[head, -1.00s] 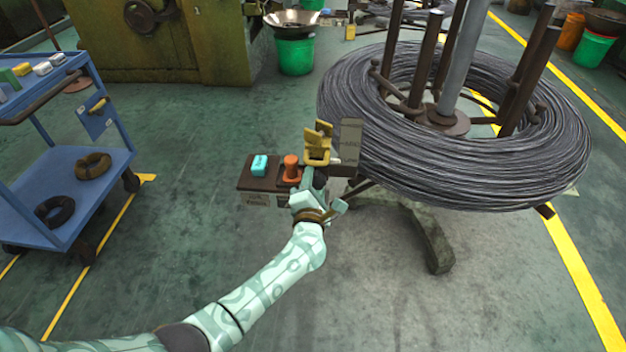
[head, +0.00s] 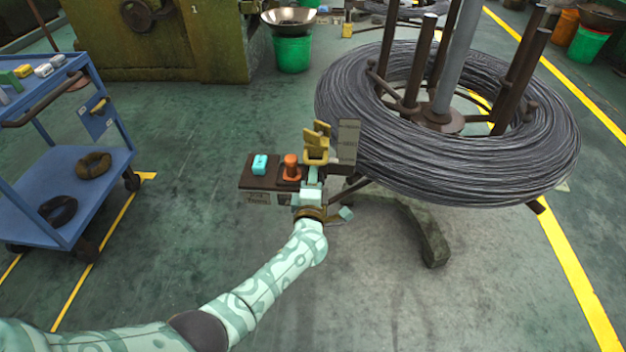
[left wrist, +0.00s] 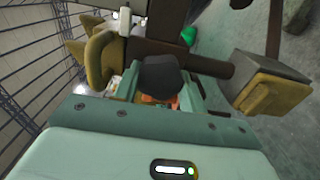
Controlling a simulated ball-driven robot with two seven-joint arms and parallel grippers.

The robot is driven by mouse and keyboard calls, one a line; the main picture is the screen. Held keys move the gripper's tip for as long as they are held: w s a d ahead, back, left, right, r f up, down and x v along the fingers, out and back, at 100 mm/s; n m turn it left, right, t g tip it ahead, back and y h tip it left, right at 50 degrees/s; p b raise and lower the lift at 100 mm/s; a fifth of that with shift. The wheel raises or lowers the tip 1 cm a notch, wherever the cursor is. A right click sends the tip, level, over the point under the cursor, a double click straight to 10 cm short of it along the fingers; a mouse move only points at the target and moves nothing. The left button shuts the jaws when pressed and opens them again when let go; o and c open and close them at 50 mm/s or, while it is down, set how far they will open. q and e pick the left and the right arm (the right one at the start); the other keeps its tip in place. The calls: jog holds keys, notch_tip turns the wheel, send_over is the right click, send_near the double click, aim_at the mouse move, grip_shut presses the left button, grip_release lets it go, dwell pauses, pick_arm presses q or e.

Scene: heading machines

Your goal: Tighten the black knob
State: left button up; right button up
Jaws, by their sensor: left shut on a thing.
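The black knob (left wrist: 160,74) shows in the left wrist view as a dark, faceted cap between the two pale green fingers. My left gripper (left wrist: 160,90) is shut on it. In the head view my left gripper (head: 313,178) is at the right end of a small dark bench unit (head: 262,179), below a yellow clamp-like part (head: 316,148). The gripper hides the knob in the head view, so its seating cannot be told. My right gripper is not in view.
A big wire coil (head: 480,150) stands close on the right. A blue cart (head: 105,165) is at the left. The floor in front is clear.

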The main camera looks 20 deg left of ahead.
pick_arm(q)
jog(key=shift+f, duration=0.2)
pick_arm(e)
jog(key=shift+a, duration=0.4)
pick_arm(q)
jog(key=o, duration=1)
jog(key=shift+c, duration=0.2)
jog(key=shift+r, duration=0.1)
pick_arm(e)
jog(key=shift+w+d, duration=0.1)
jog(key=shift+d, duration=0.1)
pick_arm(q)
jog(key=shift+s+d, duration=0.1)
jog(key=shift+s, duration=0.05)
jog(key=p+v, duration=0.6)
jog(key=v, duration=1)
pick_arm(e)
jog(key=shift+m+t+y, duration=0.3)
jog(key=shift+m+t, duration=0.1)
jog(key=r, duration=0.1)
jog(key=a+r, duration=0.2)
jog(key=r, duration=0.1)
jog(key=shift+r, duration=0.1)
